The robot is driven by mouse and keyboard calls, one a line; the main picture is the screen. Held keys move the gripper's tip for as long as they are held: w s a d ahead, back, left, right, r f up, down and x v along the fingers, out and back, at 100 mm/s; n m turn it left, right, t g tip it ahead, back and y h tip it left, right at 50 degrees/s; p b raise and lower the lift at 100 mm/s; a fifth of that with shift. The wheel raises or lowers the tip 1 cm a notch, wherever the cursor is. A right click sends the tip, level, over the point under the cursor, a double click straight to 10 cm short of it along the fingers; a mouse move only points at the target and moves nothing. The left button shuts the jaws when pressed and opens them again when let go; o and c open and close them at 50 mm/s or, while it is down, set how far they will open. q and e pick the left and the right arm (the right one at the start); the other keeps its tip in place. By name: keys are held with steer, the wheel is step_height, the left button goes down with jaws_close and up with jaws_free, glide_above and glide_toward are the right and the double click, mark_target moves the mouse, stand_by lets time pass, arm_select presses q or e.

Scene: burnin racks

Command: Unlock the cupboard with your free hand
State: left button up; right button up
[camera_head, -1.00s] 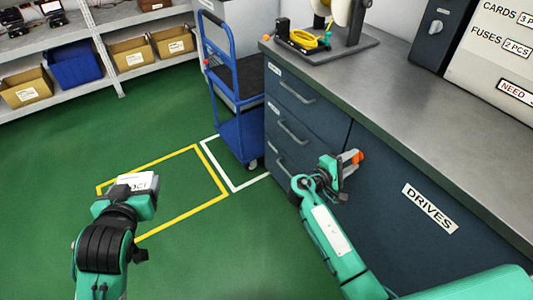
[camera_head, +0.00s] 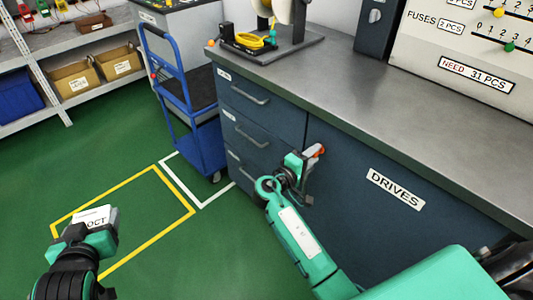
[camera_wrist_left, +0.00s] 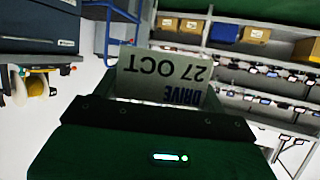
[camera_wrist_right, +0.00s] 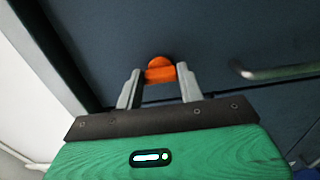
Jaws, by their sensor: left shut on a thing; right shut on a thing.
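The cupboard (camera_head: 350,215) is a dark blue door labelled DRIVES under the grey worktop. An orange key-like knob (camera_wrist_right: 160,69) sits on its front near the left edge, and it also shows in the head view (camera_head: 318,150). My right gripper (camera_head: 309,165) is at the cupboard front, its fingers shut on the orange knob. My left gripper (camera_head: 97,228) is shut on a white card (camera_wrist_left: 163,75) reading "DRIVE 27 OCT", held over the floor at the left, away from the cupboard. The part of the knob between the fingers is partly hidden.
Drawers (camera_head: 250,125) with bar handles are left of the door. A blue trolley (camera_head: 200,145) stands beside them. A cable reel and yellow cable (camera_head: 250,41) sit on the worktop (camera_head: 400,110). Shelves with bins (camera_head: 75,80) line the back left. Green floor is clear.

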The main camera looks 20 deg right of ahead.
steer(key=o, duration=1)
arm_select(q)
steer(key=shift+f, duration=0.1)
arm_select(e)
steer(key=v, duration=1.2)
steer(key=shift+s+f, duration=0.1)
steer(key=shift+f, duration=0.05)
